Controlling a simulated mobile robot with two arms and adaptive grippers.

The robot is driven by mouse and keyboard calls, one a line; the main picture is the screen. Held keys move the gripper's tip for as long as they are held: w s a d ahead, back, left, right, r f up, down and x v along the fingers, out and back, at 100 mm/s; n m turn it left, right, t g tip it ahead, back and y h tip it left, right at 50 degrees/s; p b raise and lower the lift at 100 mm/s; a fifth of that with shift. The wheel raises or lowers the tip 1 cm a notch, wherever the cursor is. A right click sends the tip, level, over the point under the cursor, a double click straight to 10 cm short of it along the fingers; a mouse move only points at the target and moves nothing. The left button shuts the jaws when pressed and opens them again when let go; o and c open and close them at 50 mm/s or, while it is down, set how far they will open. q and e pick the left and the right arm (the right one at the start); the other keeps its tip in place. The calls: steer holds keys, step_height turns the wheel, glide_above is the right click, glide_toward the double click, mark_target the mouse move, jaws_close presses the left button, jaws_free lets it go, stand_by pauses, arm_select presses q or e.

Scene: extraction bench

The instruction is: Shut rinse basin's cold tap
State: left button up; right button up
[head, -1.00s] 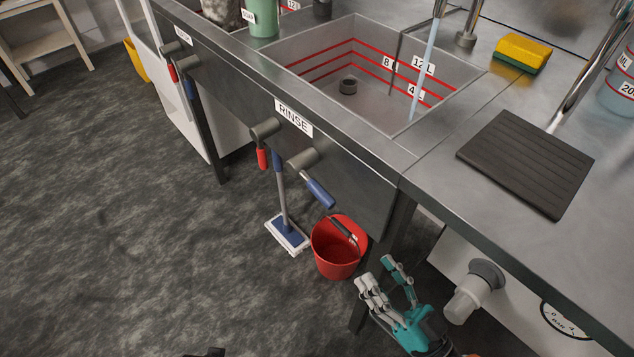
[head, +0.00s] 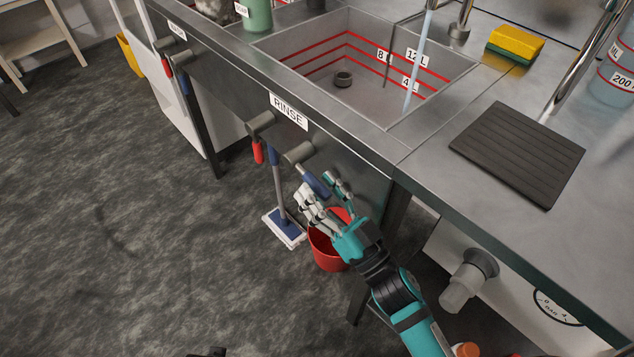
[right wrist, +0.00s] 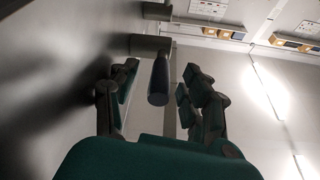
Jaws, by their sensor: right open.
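The rinse basin (head: 362,85) has a RINSE label (head: 289,111) on its front. Its cold tap is a grey knob (head: 298,152) with a blue lever (head: 315,183) angled outward and down to the right. A stream of water (head: 416,72) runs from the spout into the basin. My right gripper (head: 317,187) is open at the blue lever. In the right wrist view the blue lever (right wrist: 159,82) points toward the camera between the spread fingers (right wrist: 160,92), with gaps on both sides. My left gripper is not in view.
A red lever (head: 258,152) hangs straight down left of the blue one. A mop (head: 283,222) and a red bucket (head: 325,250) stand below. Another basin's red and blue levers are farther left. A dark ribbed board (head: 515,153) and a yellow sponge (head: 515,43) lie on the counter.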

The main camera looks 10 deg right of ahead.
steer(key=shift+w+a+r, duration=0.2)
steer(key=shift+w+a, duration=0.1)
steer(key=shift+w, duration=0.15)
jaws_close()
